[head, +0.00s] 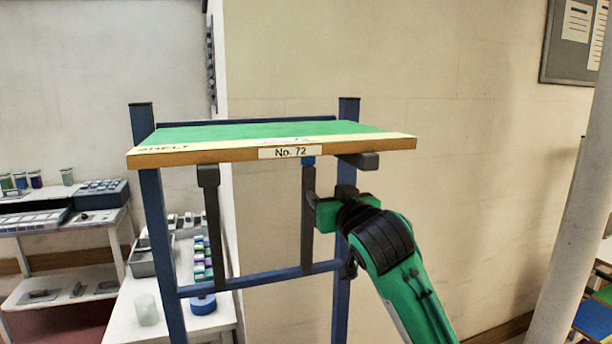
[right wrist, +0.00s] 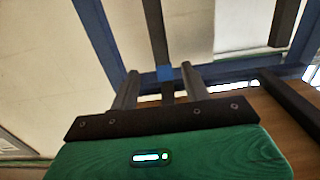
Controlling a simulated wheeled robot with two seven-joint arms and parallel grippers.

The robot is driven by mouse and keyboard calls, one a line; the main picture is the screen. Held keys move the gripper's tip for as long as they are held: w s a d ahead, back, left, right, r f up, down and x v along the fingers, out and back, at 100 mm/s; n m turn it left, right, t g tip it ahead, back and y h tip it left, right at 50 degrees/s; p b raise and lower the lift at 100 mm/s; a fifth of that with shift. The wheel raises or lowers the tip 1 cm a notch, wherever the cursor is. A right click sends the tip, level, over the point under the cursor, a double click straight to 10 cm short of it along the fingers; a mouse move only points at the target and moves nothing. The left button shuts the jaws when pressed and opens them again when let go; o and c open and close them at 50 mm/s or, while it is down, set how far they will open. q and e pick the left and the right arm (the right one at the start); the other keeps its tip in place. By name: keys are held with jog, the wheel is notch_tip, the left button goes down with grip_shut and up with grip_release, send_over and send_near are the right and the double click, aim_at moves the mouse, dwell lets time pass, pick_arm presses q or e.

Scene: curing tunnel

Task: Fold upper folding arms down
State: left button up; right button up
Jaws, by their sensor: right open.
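A shelf labelled No. 72 (head: 300,146), with a green top and wooden front edge, sits level on a blue frame (head: 152,215). Below it, a dark folding arm (head: 214,235) stands on the left between crossbar and shelf. A second dark arm (head: 308,225), blue at its top, stands on the right. A short dark bar (head: 358,161) shows under the shelf's right end. My right gripper (head: 314,205) is beside the right arm. In the right wrist view, its open fingers (right wrist: 160,88) lie on either side of a dark bar with a blue band (right wrist: 165,73). Contact is unclear. My left gripper is out of view.
A blue crossbar (head: 265,278) joins the frame's posts. Low benches with boxes (head: 100,194) and small jars stand at the left. A pale pillar (head: 575,200) stands at the right.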

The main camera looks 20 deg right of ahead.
aim_at(311, 179)
jog(key=w+p, duration=0.1)
jog(key=w, duration=0.3)
jog(key=w+p, duration=0.2)
jog(key=w, duration=0.2)
jog(key=w+p, duration=0.2)
jog(key=w, duration=0.2)
jog(key=shift+w+a+r, duration=0.15)
jog(key=shift+a+r, duration=0.05)
jog(key=shift+r, duration=0.2)
jog(key=shift+w+f, duration=0.1)
jog(key=shift+w, duration=0.65)
grip_shut()
